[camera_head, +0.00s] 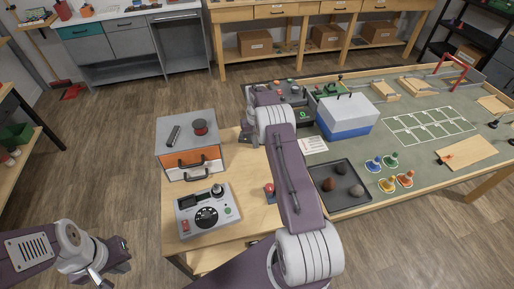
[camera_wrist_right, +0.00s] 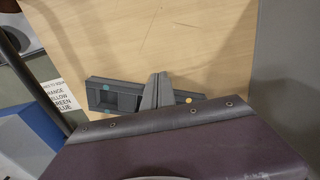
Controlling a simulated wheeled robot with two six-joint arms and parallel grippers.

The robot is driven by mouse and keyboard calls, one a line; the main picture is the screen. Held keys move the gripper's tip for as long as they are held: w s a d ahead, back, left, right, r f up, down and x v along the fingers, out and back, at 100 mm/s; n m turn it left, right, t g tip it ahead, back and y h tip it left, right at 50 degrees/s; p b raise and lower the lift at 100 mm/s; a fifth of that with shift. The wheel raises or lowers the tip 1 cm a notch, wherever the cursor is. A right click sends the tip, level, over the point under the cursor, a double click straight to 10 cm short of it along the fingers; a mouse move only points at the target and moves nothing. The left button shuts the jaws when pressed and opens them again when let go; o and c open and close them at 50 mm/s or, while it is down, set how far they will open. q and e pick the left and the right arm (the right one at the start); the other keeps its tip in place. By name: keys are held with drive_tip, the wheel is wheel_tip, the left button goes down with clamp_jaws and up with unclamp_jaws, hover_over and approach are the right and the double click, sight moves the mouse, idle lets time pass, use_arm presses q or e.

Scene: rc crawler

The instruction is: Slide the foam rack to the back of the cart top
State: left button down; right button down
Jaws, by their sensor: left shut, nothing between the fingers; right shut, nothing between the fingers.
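In the right wrist view, the foam rack (camera_wrist_right: 112,97) appears as a dark grey block with a pocket and small teal and yellow dots. It lies on the pale wooden cart top (camera_wrist_right: 190,40). My right gripper (camera_wrist_right: 158,85) is shut and empty, its fingers in front of the rack's middle. I cannot tell whether they touch it. The gripper's body hides the rack's lower side. In the head view, my right arm covers most of that area, so the rack cannot be made out clearly. My left gripper (camera_head: 122,251) is shut and empty, off the cart's left side.
The cart also carries an orange-fronted drawer unit (camera_head: 193,160), a control box (camera_head: 208,212) and a red knob (camera_head: 269,188). At right, the bench holds a black tray (camera_head: 354,205) with stones, a blue-and-white box (camera_head: 346,117) and a printed card (camera_head: 313,145).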

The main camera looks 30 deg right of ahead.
drive_tip(key=shift+s+r, duration=0.1)
drive_tip(key=shift+r, duration=0.05)
wheel_tip(320, 180, up, 10)
drive_tip(key=p, duration=0.7)
drive_tip(key=shift+p, duration=0.3)
drive_tip(key=shift+a, duration=0.1)
